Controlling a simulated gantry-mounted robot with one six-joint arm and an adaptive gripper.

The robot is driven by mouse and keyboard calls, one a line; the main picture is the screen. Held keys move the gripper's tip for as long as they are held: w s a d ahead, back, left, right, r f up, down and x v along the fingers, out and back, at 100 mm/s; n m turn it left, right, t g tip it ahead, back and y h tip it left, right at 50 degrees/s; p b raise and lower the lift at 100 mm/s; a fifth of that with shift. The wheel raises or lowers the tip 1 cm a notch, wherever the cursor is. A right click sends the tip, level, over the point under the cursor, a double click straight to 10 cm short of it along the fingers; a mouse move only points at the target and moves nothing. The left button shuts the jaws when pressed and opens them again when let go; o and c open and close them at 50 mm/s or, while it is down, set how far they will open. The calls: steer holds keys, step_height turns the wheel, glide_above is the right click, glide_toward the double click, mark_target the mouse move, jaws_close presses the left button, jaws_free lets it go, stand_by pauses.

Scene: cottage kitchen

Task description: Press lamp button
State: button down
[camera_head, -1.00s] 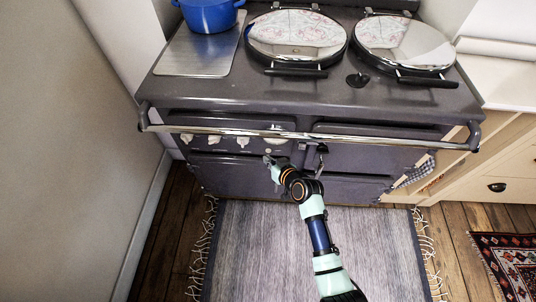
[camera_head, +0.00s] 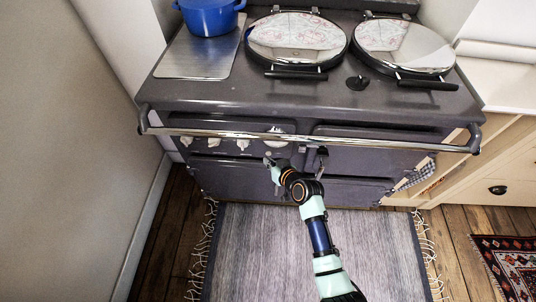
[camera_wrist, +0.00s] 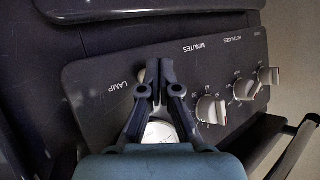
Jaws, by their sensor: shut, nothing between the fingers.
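The lamp button is not clearly seen; the word LAMP is printed on the dark control panel (camera_wrist: 105,105) of the stove (camera_head: 230,95) in the wrist view. My gripper (camera_wrist: 159,66) is shut and empty, its fingertips at the panel just beside that word. A small pale edge shows beside the fingertips, and the fingers hide most of that spot. I cannot tell whether they touch the panel. In the head view my gripper (camera_head: 268,160) is at the stove's front, below the chrome rail.
Several white knobs (camera_wrist: 211,110) stick out along the panel. A chrome rail (camera_head: 310,137) runs across the stove's front above my gripper. A blue pot (camera_head: 208,16) stands on the stove top. A striped rug (camera_head: 270,250) lies on the floor.

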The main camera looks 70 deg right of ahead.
steer(key=shift+d, duration=0.1)
stand_by(0.4)
steer(key=shift+w+d, duration=0.15)
steer(key=shift+d, duration=0.2)
steer(key=shift+b, duration=0.3)
steer(key=shift+a+p, duration=0.4)
steer(key=shift+a, duration=0.05)
steer(key=shift+r, duration=0.1)
steer(key=s+a+p, duration=0.2)
steer(key=a+p, duration=0.1)
steer(key=a, duration=0.2)
steer(key=shift+a, duration=0.35)
